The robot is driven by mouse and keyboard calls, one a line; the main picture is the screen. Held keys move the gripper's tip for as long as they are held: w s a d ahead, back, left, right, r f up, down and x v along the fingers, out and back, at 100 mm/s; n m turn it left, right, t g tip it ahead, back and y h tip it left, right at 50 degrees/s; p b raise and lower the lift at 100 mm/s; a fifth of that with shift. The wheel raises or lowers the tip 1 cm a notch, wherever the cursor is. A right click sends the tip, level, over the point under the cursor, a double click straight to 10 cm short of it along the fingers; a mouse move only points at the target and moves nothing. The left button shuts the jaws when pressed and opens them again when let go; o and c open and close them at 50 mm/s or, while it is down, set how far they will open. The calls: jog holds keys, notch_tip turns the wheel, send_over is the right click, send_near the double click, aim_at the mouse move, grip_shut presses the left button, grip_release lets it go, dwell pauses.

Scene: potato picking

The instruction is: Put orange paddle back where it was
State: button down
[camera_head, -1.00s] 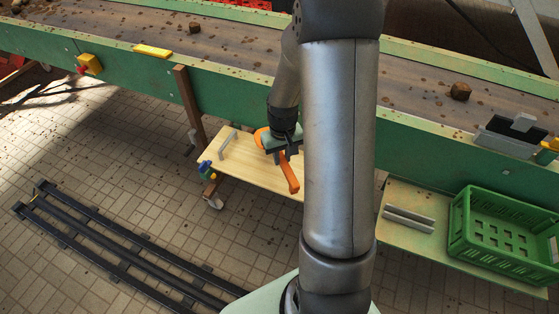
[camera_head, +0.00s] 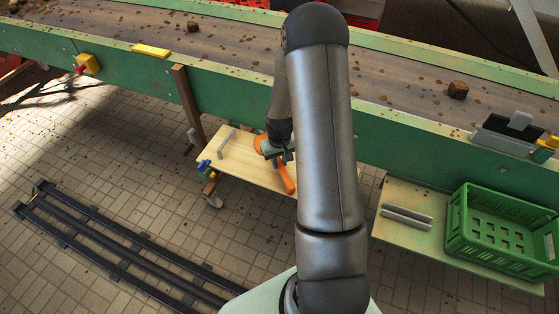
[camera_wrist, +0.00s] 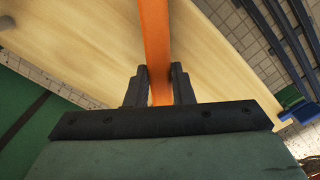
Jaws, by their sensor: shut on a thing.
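The orange paddle (camera_head: 287,178) is at the pale wooden board (camera_head: 240,163) below the conveyor, in the middle of the head view. My gripper (camera_head: 278,157) is shut on the paddle, and part of the paddle shows on each side of it. In the wrist view the two dark fingers (camera_wrist: 160,88) pinch the orange paddle (camera_wrist: 155,40), which runs up and out of the picture over the board (camera_wrist: 95,45). I cannot tell whether the paddle touches the board. My arm hides the board's right end in the head view.
A grey bracket (camera_head: 226,141) stands on the board's left part. The green conveyor side (camera_head: 130,80) runs behind it, with brown lumps (camera_head: 457,90) on the belt. A green crate (camera_head: 500,262) and grey rails (camera_head: 407,217) are on the right shelf. Dark floor rails (camera_head: 105,250) lie lower left.

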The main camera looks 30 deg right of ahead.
jog(key=c, duration=1.3)
grip_release()
jog(key=shift+o, duration=0.2)
notch_tip(320, 180, up, 12)
jog(key=s+a+r, duration=0.7)
jog(key=a+r, duration=0.1)
jog(key=r, duration=0.1)
jog(key=s+a+r, duration=0.2)
jog(key=s+a, duration=0.1)
jog(key=s, duration=0.4)
jog(key=s+a+r+n, duration=0.1)
jog(key=s+a, duration=0.3)
jog(key=s, duration=0.4)
jog(key=shift+s+a+r, duration=0.15)
jog(key=shift+r, duration=0.6)
